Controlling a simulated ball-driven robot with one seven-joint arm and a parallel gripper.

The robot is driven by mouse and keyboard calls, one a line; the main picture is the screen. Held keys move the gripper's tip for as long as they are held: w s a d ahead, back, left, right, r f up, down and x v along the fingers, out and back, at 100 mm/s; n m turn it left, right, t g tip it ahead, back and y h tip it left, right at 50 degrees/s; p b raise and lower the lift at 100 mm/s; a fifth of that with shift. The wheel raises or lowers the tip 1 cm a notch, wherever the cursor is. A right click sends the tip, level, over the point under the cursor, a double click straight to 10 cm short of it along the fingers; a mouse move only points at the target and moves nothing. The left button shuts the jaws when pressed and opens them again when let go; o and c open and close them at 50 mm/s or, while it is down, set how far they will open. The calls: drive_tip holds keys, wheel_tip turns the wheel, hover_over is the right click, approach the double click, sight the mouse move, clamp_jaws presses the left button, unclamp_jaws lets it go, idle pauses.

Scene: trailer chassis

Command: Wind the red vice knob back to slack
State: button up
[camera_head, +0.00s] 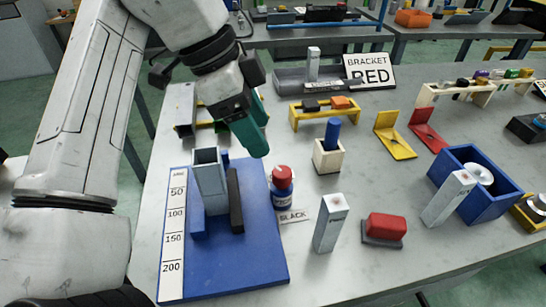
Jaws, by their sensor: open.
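A red knob-like top (282,177) sits on a small blue body (282,197) with a white label band, at the right edge of the blue vice base (248,265). I cannot tell whether it is joined to the vice or stands apart. On the base, an upright grey rectangular tube (209,182) stands between a blue block and a black upright bar (236,200). A white scale strip (173,235) runs along the left side. My gripper (257,137), with teal fingers, is open and empty, above and behind the red top, not touching it. One finger largely hides the other.
A "BLACK" label (293,216), a grey upright block (331,224) and a red-topped switch (385,228) lie to the right. A cream holder (327,157) with a blue peg stands behind. A blue bin (478,187) is farther right. Bare table lies in front of the switch.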

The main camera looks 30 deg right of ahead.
sight(282, 171)
drive_tip(key=b+x, duration=0.1)
drive_tip(key=x, duration=0.8)
drive_tip(key=shift+d+f, duration=0.1)
drive_tip(key=shift+f, duration=0.2)
drive_tip(key=shift+c, duration=0.3)
drive_tip(key=c, duration=1)
drive_tip(key=shift+o, duration=0.2)
